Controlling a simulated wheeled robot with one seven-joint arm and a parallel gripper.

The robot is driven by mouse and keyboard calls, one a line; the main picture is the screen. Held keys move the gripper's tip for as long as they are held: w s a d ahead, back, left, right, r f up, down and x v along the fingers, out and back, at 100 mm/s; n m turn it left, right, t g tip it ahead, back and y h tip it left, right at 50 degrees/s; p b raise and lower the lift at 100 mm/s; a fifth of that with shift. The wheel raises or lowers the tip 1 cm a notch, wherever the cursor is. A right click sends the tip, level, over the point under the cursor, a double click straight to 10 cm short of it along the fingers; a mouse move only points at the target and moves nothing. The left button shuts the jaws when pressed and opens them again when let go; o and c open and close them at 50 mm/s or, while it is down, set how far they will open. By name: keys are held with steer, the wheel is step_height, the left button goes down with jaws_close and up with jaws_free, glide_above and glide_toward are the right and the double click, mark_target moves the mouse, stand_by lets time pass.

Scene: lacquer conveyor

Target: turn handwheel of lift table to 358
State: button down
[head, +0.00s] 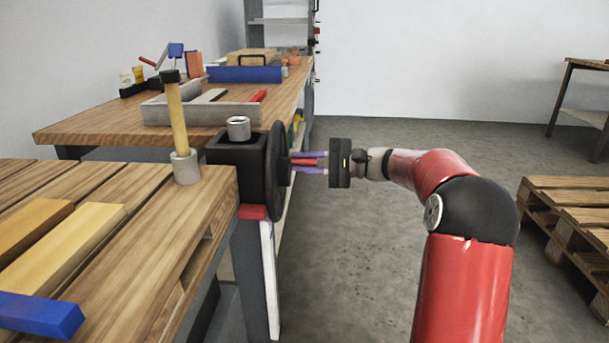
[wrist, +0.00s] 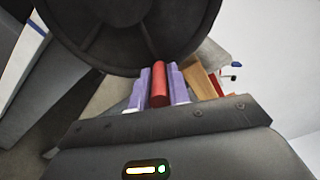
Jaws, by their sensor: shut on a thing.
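The handwheel (head: 276,172) is a dark disc seen nearly edge-on, on the right side of a black housing (head: 235,160) at the corner of the wooden lift table (head: 150,235). In the wrist view the handwheel (wrist: 125,35) fills the top, with dark spokes. My gripper (head: 306,162) reaches it from the right. Its purple fingers are shut on the red handle (wrist: 159,84) of the wheel. The red handle also shows between the fingers in the head view. Any scale or number on the wheel cannot be read.
Wooden blocks and a blue bar (head: 40,312) lie on the lift table. A workbench (head: 100,130) with a tray stands behind. Pallets (head: 570,215) are at the right; the floor between is clear.

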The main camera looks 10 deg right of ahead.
steer(key=shift+w+r+n, duration=0.1)
steer(key=shift+r+n, duration=0.5)
steer(key=shift+n, duration=0.1)
steer(key=shift+r, duration=0.45)
steer(key=c, duration=1.3)
jaws_free()
steer(key=v, duration=0.8)
steer(key=shift+r+p, duration=0.1)
steer(key=shift+p, duration=0.2)
